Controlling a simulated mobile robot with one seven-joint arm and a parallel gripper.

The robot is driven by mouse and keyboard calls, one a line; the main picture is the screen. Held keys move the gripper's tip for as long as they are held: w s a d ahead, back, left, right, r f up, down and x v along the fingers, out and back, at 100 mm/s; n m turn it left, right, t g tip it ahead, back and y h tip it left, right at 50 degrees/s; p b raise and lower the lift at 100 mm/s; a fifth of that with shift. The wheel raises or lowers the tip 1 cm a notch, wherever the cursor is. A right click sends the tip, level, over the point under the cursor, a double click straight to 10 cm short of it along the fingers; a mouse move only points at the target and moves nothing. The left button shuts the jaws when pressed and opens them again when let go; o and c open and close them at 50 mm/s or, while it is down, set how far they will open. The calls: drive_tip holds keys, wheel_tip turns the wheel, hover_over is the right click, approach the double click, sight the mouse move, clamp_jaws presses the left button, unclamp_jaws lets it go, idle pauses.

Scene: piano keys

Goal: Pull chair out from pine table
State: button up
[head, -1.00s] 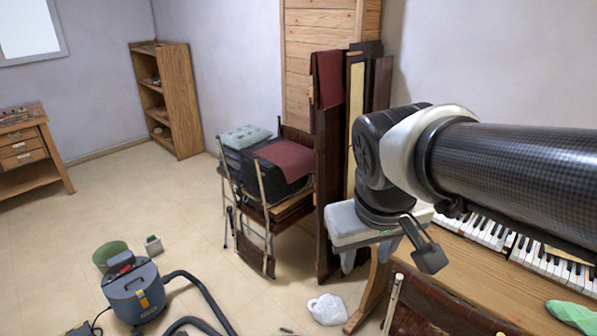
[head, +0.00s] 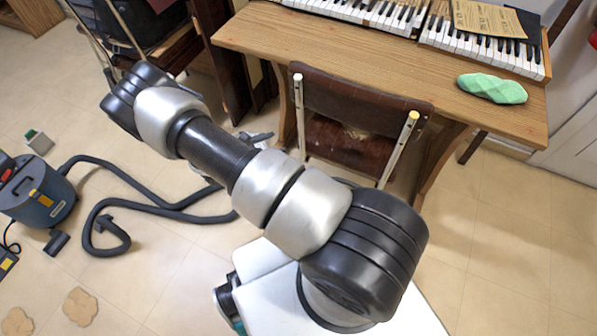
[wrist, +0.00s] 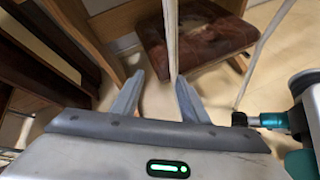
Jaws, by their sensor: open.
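The chair (head: 350,95) has a dark brown backrest, a worn reddish-brown seat and pale metal posts with yellowish tops. It stands at the front of the pine table (head: 450,85), its seat partly under the tabletop. In the wrist view, the chair's worn seat (wrist: 205,35) is ahead, and a pale post (wrist: 170,35) runs down between the fingers in the picture. I see no clear contact.
Piano keyboards (head: 480,45), a brown paper (head: 490,17) and a green cloth-like item (head: 492,88) lie on the table. A blue vacuum cleaner (head: 42,195) and its black hose (head: 150,210) are on the floor at left. Floor at right is clear.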

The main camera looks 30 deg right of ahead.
drive_tip(key=s+d+f+n+t+y+b, duration=0.1)
drive_tip(key=s+f+n+b, duration=0.2)
drive_tip(key=f, duration=0.7)
drive_tip(key=s+d+f+n+t, duration=0.15)
drive_tip(key=f+n, duration=0.25)
drive_tip(key=f, duration=0.6)
drive_tip(key=b+x, duration=0.5)
drive_tip(key=x, duration=0.7)
drive_tip(key=shift+f+b, duration=0.3)
drive_tip(key=shift+f, duration=0.2)
